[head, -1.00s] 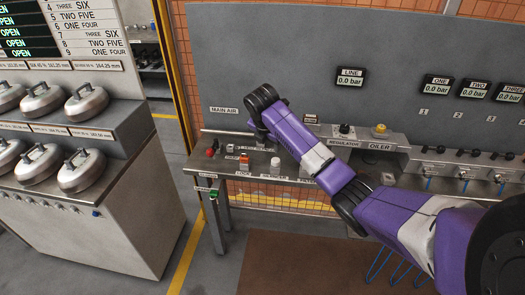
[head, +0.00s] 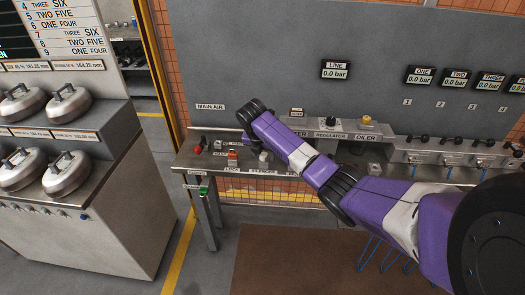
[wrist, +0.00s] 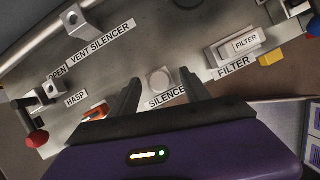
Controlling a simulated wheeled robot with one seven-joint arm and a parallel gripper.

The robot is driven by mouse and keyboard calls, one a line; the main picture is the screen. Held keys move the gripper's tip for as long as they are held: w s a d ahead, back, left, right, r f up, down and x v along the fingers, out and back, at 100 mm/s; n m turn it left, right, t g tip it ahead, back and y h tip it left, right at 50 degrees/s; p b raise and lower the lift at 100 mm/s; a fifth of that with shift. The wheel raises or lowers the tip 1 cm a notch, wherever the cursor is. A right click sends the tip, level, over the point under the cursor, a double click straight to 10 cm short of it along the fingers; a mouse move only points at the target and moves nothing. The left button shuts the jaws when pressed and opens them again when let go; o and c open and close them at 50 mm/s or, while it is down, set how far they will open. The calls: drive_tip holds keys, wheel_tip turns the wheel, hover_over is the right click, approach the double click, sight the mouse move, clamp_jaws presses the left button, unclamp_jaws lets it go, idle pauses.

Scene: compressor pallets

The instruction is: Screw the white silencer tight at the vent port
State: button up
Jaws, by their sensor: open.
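The white silencer (wrist: 159,77) stands on the bench by the SILENCER label, between the spread fingers of my gripper (wrist: 159,90) in the wrist view. My gripper is open, with bench showing between each finger and the silencer. In the head view the silencer (head: 264,157) shows as a small white piece beside my purple arm, and my fingers cannot be made out there. The vent port (wrist: 73,17) is a grey block with a dark hole beside the VENT SILENCER label, at the wrist view's upper left.
A red knob (wrist: 37,138) and an orange piece (wrist: 95,113) by the HASP label lie left of my gripper. The boxed filter (wrist: 238,46) is to the right. A grey panel with a LINE gauge (head: 337,69) reading 0.0 bar stands behind the bench.

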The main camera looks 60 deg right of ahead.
sight(264, 155)
drive_tip(key=shift+c, duration=0.2)
clamp_jaws()
drive_tip(key=shift+s+n+t, duration=0.1)
drive_tip(key=shift+n+t, duration=0.6)
drive_tip(key=shift+n, duration=1.1)
drive_tip(key=shift+r+p, duration=1.5)
drive_tip(key=shift+p, duration=0.2)
drive_tip(key=shift+r, duration=0.1)
drive_tip(key=shift+r+p, duration=0.65)
drive_tip(key=shift+p, duration=0.2)
